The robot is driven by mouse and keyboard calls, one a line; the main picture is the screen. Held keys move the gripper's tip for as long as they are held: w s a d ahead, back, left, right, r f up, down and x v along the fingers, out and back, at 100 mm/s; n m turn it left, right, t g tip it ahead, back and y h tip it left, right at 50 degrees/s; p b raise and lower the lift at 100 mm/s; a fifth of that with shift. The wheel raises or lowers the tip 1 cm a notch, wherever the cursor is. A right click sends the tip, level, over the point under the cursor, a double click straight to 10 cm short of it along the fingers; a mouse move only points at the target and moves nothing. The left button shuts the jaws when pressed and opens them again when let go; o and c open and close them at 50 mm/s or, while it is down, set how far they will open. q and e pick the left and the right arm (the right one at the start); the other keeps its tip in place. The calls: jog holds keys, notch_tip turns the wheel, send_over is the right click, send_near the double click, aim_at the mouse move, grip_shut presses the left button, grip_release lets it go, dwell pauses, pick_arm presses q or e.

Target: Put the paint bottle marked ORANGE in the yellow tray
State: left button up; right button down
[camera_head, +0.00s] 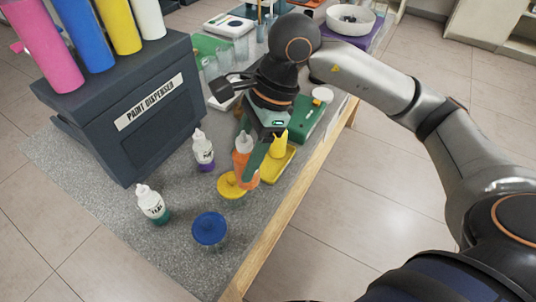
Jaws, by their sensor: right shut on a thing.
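My right gripper (250,158) reaches in from the right and is shut on an orange paint bottle (242,168) with a white nozzle. The bottle is about upright; its label is mostly hidden by a finger and cannot be read. The yellow tray (283,170) lies just right of the held bottle, near the table's wooden edge. A yellow bottle or cone shape (280,144) shows at the tray's far end. The bottle's base overlaps a yellow-lidded jar (229,187) in the picture; I cannot tell whether they touch. My left gripper is out of view.
A purple paint bottle (203,150) and a teal one (152,204) stand to the left. A blue-lidded jar (210,229) stands in front. The dark paint dispenser (130,110) fills the left. A green tray (308,118) lies behind the yellow one.

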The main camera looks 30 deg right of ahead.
jog(key=w+d+f, duration=0.2)
jog(key=w+f, duration=0.1)
jog(key=f, duration=0.1)
jog(key=w+d+f+p, duration=0.1)
jog(key=w+d+f, duration=0.2)
jog(key=f, duration=0.1)
jog(key=w+d+f+p, duration=0.1)
jog(key=w+d+f, duration=0.2)
jog(key=f, duration=0.1)
jog(key=shift+d, duration=0.25)
jog(key=shift+f, duration=0.15)
jog(key=shift+f, duration=0.1)
jog(key=c, duration=0.7)
grip_release()
jog(key=shift+f, duration=0.1)
jog(key=o, duration=0.5)
